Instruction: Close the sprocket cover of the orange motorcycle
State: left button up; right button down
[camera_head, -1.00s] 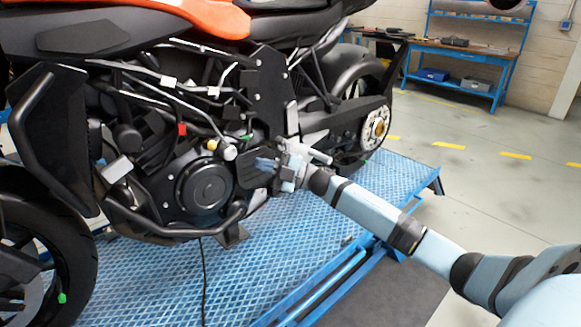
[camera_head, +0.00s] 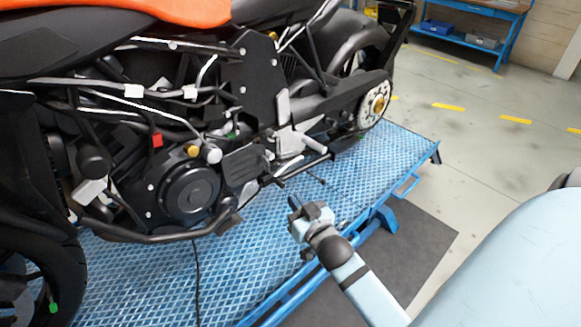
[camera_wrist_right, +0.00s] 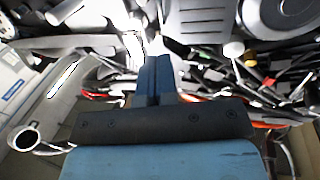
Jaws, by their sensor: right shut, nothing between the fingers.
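The orange motorcycle (camera_head: 150,12) stands on a blue lift. The sprocket cover seems to be the dark ribbed panel (camera_head: 246,166) right of the round engine cover (camera_head: 190,194). It appears to lie against the engine side; a small gap behind it could not be told from this angle. My left gripper is out of view.
A grey footrest bracket (camera_head: 297,142) and thin lever stick out between the panel and the rear wheel. The blue lift platform (camera_head: 350,190) runs below the motorcycle. A black cable (camera_head: 197,270) hangs over it.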

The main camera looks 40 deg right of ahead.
aim_at(268, 168)
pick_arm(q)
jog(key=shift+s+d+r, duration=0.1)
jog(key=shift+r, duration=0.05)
pick_arm(e)
jog(key=shift+w+d, duration=0.3)
jog(key=shift+w, duration=1.7)
jog(key=shift+w+d, duration=0.3)
jog(key=shift+w, duration=1.65)
jog(key=shift+w+d, duration=0.3)
jog(key=shift+w, duration=1.7)
